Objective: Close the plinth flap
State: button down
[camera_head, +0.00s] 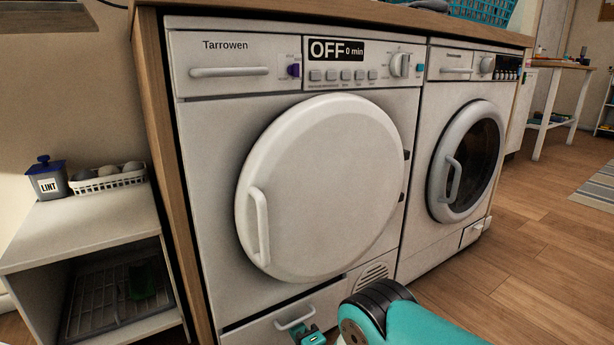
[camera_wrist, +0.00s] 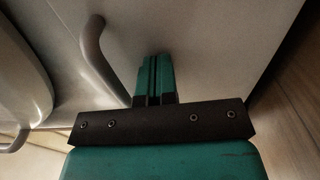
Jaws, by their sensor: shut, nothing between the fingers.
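The plinth flap (camera_head: 325,303) is the pale panel low on the left machine, below its round door. A dark gap runs along its top edge, so it looks slightly open. Its curved handle (camera_head: 295,318) shows in the head view and also in the wrist view (camera_wrist: 93,60). My gripper (camera_head: 311,336) is low in front of the flap, just below and right of the handle. In the wrist view, my gripper (camera_wrist: 155,62) has its teal fingers together and empty, pointing at the pale panel beside the handle. I cannot tell whether they touch it. The flap's lower part is out of frame.
The left machine's round white door (camera_head: 325,185) is shut above the flap. A second machine (camera_head: 455,160) stands to the right. A low shelf unit (camera_head: 85,222) with a lint bin (camera_head: 50,178) stands left. Wooden floor (camera_head: 530,270) is clear at the right.

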jog(key=p, duration=0.3)
jog(key=shift+r, duration=0.25)
jog(key=shift+s+p, duration=0.15)
jog(key=shift+p, duration=0.65)
jog(key=p+v, duration=0.7)
jog(key=p, duration=0.6)
jog(key=shift+f, duration=0.2)
jog(key=shift+d, duration=0.1)
